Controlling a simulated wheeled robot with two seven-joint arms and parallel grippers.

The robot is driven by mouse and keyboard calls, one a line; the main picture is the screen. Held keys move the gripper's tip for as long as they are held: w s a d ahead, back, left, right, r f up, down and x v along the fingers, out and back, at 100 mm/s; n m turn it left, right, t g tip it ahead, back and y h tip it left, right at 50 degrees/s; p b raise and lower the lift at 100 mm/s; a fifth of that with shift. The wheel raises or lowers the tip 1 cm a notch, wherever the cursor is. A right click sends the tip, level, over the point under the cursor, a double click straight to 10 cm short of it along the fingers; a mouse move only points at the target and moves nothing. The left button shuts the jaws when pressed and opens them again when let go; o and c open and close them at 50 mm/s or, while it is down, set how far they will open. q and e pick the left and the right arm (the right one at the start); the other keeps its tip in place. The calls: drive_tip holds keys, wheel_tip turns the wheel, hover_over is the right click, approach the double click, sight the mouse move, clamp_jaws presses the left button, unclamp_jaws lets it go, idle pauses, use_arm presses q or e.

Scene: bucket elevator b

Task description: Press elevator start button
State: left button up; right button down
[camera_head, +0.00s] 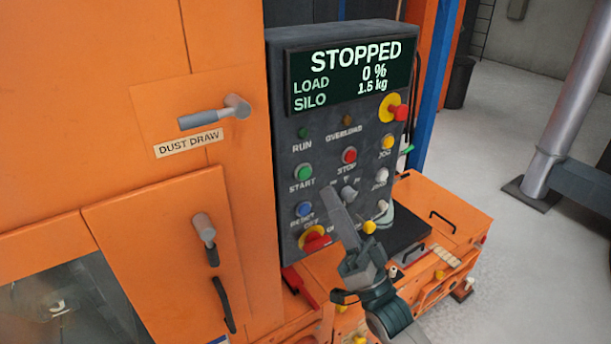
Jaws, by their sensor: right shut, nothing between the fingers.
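The dark control panel (278,130) stands against the orange machine. Its display (350,75) reads STOPPED, LOAD 0 %, SILO 1.5 kg. The green START button (304,173) is at the panel's left, above the blue RESET button (304,209). The red STOP button (349,155) is up and to its right. My right gripper (335,198) is shut and empty, its fingers pointing up in front of the lower panel, right of and below the START button. I cannot tell whether the fingers touch the panel. My left gripper is not in view.
A red emergency knob (401,113) on yellow juts from the panel's upper right; another red knob (316,240) is at the lower left. The dust draw handle (215,113) sticks out on the left.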

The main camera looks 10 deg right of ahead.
drive_tip(key=shift+w+a+b, duration=0.1)
drive_tip(key=shift+w+a, duration=0.15)
drive_tip(key=shift+w, duration=0.45)
drive_tip(key=shift+w+a+b, duration=0.15)
drive_tip(key=shift+w+a, duration=0.15)
drive_tip(key=shift+w, duration=0.35)
drive_tip(key=shift+w+a+b, duration=0.1)
drive_tip(key=shift+w+a, duration=0.15)
drive_tip(key=shift+w, duration=0.45)
drive_tip(key=shift+w, duration=0.1)
idle(0.5)
drive_tip(key=shift+w+a, duration=0.1)
drive_tip(key=shift+w, duration=0.2)
drive_tip(key=shift+w+a, duration=0.15)
drive_tip(key=shift+w, duration=0.25)
idle(0.8)
drive_tip(key=shift+s, duration=0.15)
drive_tip(key=shift+s+d, duration=0.25)
drive_tip(key=shift+s, duration=0.4)
drive_tip(key=shift+s, duration=0.1)
idle(0.4)
drive_tip(key=shift+s+d+p, duration=0.2)
drive_tip(key=shift+s+d, duration=0.1)
drive_tip(key=shift+s, duration=0.45)
drive_tip(key=shift+s+d+p, duration=0.15)
drive_tip(key=shift+s+d, duration=0.15)
drive_tip(key=shift+s, duration=0.45)
drive_tip(key=shift+s+d+p, duration=0.2)
drive_tip(key=shift+s+d, duration=0.1)
drive_tip(key=shift+s, duration=0.45)
